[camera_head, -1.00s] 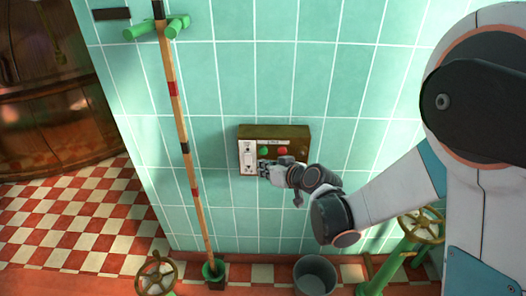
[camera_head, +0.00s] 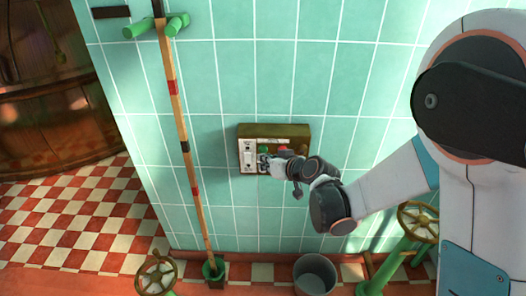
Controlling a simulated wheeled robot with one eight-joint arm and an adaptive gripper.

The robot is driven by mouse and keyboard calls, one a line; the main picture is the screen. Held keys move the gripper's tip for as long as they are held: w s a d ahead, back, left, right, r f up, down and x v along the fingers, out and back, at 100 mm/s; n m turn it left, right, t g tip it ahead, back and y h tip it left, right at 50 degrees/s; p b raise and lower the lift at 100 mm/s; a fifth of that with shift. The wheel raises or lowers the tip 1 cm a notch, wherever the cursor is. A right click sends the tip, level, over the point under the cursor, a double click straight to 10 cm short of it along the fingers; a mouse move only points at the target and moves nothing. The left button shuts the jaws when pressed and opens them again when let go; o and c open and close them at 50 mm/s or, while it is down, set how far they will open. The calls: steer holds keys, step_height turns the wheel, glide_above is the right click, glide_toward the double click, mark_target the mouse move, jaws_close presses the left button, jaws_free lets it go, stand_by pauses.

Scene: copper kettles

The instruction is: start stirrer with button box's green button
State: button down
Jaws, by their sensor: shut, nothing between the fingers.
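The button box (camera_head: 247,135) is a brown-green box on the teal tiled wall, with a pale panel at its left. Its green button (camera_head: 264,150) shows just above my gripper's tip. The red button (camera_head: 284,149) is to its right, partly covered by my gripper. My gripper (camera_head: 268,163) is shut and empty, reaching in from the right in front of the box's lower middle. I cannot tell whether its tip touches the box. The stirrer is not clearly identifiable in this view.
A grey bucket (camera_head: 315,275) is on the floor below. A large copper vessel (camera_head: 60,125) is at far left.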

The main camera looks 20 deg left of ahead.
steer(key=shift+w, duration=0.15)
stand_by(0.7)
steer(key=shift+w+a, duration=0.1)
steer(key=shift+w, duration=0.15)
steer(key=shift+w+a, duration=0.1)
steer(key=shift+w, duration=0.35)
stand_by(0.8)
steer(key=shift+s, duration=0.1)
steer(key=shift+s+d+b, duration=0.2)
steer(key=shift+s+b, duration=0.15)
steer(key=shift+s, duration=0.4)
steer(key=shift+s, duration=0.1)
steer(key=s, duration=0.2)
steer(key=s+d, duration=0.1)
steer(key=s, duration=0.1)
steer(key=shift+s+d+b, duration=0.1)
steer(key=shift+s+b, duration=0.25)
stand_by(0.7)
